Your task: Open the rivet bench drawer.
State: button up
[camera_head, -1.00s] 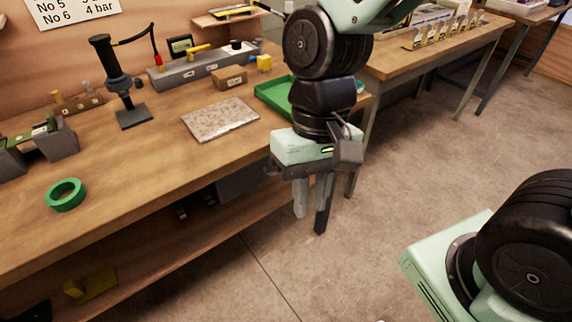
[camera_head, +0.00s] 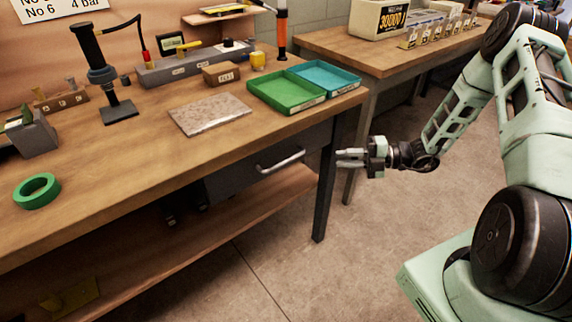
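The rivet bench (camera_head: 150,150) has a dark grey drawer (camera_head: 232,182) under the right part of its wooden top. The drawer looks shut, and its pale bar handle (camera_head: 281,162) shows clearly on the front. My gripper (camera_head: 342,158) is to the right of the handle, by the bench's front right leg, with its fingers pointing left. A gap shows between the two fingers, so it looks open and empty. It is apart from the handle; its exact distance in depth is hard to tell.
A green tray (camera_head: 287,92) and a blue tray (camera_head: 325,76) sit at the bench's right end. The bench leg (camera_head: 325,195) stands between handle and gripper in the picture. A lower shelf (camera_head: 220,222) runs below the drawer. The floor in front is clear.

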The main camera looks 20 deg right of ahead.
aim_at(286, 161)
jog(key=x, duration=1.7)
jog(key=shift+w+p, duration=0.25)
jog(key=shift+p, duration=0.15)
grip_shut()
